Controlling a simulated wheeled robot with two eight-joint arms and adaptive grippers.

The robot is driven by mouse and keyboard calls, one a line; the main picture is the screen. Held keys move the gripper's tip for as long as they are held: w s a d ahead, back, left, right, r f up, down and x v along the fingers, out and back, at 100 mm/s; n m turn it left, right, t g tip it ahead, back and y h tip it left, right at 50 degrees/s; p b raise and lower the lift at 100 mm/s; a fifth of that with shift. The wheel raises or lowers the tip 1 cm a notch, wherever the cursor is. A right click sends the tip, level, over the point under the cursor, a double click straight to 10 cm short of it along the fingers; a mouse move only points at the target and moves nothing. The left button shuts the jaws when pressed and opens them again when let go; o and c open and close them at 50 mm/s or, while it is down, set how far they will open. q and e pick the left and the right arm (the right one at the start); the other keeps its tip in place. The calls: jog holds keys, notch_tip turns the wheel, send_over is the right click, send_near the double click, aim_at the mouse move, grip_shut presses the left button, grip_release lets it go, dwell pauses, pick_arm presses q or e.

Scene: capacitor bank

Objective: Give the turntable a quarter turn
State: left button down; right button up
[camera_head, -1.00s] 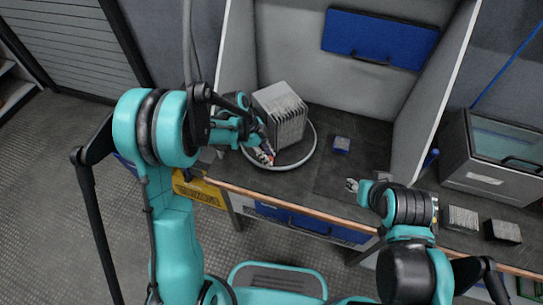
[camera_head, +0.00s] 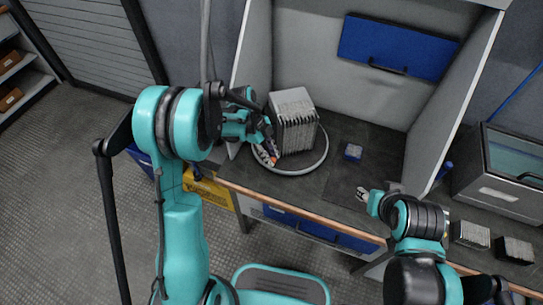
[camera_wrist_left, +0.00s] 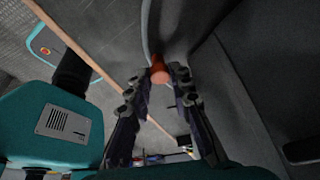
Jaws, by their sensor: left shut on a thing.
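The round turntable (camera_head: 312,163) with a pale rim lies on the dark bench top. A grey finned block (camera_head: 296,128) stands on it. My left gripper (camera_head: 268,152) is at the turntable's near left edge, beside the block. In the left wrist view its two fingers (camera_wrist_left: 158,78) are shut on an orange-red knob (camera_wrist_left: 159,72), next to a curved pale rim. In the head view my left arm partly hides the turntable's left side. My right gripper (camera_head: 362,194) hangs near the bench's front edge, apart from the turntable; its fingers are too small to judge.
Grey panels (camera_head: 455,95) enclose the bench. A glass-topped box (camera_head: 497,188) and two dark finned blocks (camera_head: 471,235) stand at the right. Bench space right of the turntable is mostly clear.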

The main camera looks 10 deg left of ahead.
pick_arm(q)
jog(key=c, duration=1.6)
grip_release()
jog(key=shift+c, duration=0.2)
notch_tip(320, 180, up, 10)
